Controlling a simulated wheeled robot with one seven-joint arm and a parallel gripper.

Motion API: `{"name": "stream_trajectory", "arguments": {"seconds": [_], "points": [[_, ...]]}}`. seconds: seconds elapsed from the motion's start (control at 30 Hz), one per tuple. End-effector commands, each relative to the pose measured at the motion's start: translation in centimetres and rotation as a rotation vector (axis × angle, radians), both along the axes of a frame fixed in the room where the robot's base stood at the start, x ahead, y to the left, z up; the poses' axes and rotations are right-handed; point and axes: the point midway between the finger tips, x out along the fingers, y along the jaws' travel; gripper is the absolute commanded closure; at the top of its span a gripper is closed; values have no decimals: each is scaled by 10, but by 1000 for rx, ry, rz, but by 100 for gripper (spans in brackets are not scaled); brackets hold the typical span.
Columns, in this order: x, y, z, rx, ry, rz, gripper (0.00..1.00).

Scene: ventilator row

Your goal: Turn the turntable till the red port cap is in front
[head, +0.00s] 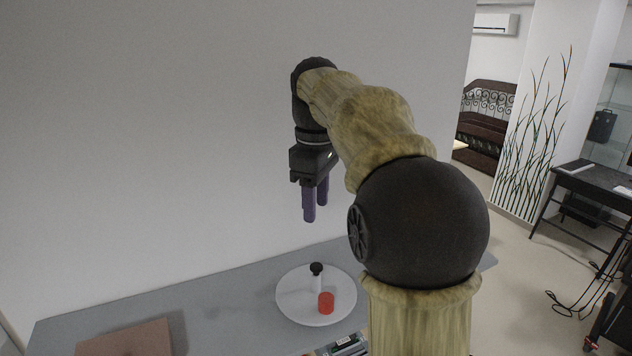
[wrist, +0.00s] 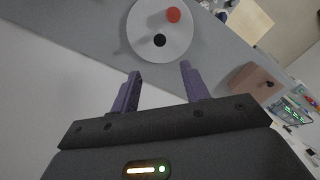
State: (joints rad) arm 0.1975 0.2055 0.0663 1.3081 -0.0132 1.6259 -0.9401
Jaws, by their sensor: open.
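The turntable is a round white disc (head: 293,300) lying on the grey table. In the wrist view the disc (wrist: 146,22) is beyond my fingertips. The red port cap (head: 326,303) sits on the disc, on its near side and a little right of centre in the head view. It also shows in the wrist view (wrist: 173,15). A post with a black knob (head: 316,268) stands on the disc; the knob shows in the wrist view (wrist: 160,40) as a black round. My gripper (head: 315,205), with purple fingers, is open and empty, pointing down well above the table, apart from the disc.
The grey table (head: 225,305) runs along a white wall. A brown board or box (head: 127,340) lies at its left end. Small items (head: 346,346) lie at the near edge, partly hidden. The table between the brown piece and the disc is clear.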

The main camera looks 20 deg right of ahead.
Motion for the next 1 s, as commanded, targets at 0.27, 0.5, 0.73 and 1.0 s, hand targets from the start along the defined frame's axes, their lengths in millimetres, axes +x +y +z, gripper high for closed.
{"name": "stream_trajectory", "arguments": {"seconds": [0.27,0.5,0.73,1.0], "points": [[0,0,33,-1,-1,0,54],[0,0,38,0,0,0,54],[0,0,38,0,0,0,54],[0,1,38,0,0,2,54]]}}
